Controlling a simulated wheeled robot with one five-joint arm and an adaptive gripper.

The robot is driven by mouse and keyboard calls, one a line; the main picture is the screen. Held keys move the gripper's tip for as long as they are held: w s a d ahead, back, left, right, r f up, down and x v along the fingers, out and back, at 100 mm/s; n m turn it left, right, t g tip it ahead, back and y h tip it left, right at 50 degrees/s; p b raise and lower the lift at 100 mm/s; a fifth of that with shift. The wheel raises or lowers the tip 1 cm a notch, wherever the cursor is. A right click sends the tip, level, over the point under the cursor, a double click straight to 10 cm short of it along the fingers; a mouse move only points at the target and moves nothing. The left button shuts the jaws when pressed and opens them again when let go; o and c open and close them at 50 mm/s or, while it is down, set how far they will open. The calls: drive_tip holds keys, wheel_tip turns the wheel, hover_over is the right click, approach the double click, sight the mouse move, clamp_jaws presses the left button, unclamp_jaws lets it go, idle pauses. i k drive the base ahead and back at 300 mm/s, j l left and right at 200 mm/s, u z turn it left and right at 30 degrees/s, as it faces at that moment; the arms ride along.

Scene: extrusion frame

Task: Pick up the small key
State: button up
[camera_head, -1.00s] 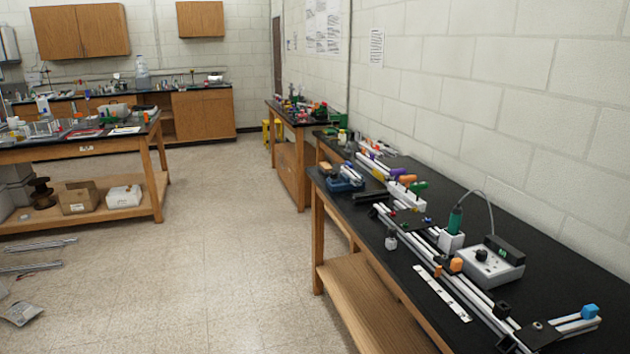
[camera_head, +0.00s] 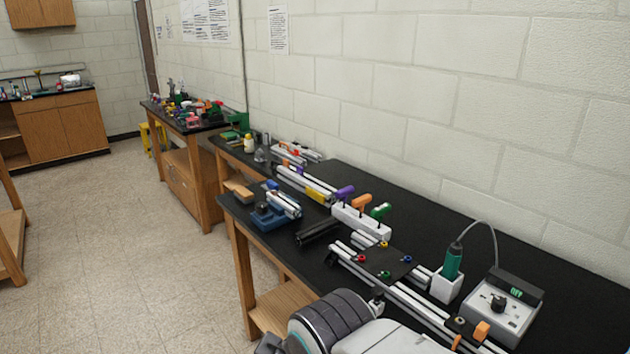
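A white holder block (camera_head: 361,221) on the black bench holds three upright tools with a purple handle (camera_head: 344,192), an orange handle (camera_head: 361,202) and a green handle (camera_head: 381,210). They look like hex keys, but their shafts are mostly hidden and I cannot tell which is the small key. A ribbed dark and white part of my own body (camera_head: 335,322) shows at the bottom edge, in front of the bench. I cannot make out my gripper's fingers.
A green soldering iron (camera_head: 453,262) stands in a white holder beside its grey control box (camera_head: 503,305). Aluminium rails (camera_head: 405,298), a dark plate (camera_head: 388,262) and a blue vise (camera_head: 272,214) occupy the bench. The floor (camera_head: 120,270) at left is clear.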

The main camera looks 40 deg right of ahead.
sight(344, 193)
drive_tip(key=i+j+z, duration=0.1)
drive_tip(key=i+z, duration=0.3)
drive_tip(key=i+j+z, duration=0.25)
drive_tip(key=i+z, duration=0.15)
drive_tip(key=i+j+z, duration=0.85)
drive_tip(key=j+z, duration=0.2)
drive_tip(key=i+j+z, duration=0.15)
drive_tip(key=j+z, duration=0.15)
drive_tip(key=i+j+z, duration=0.15)
drive_tip(key=j+z, duration=0.15)
drive_tip(key=j, duration=0.1)
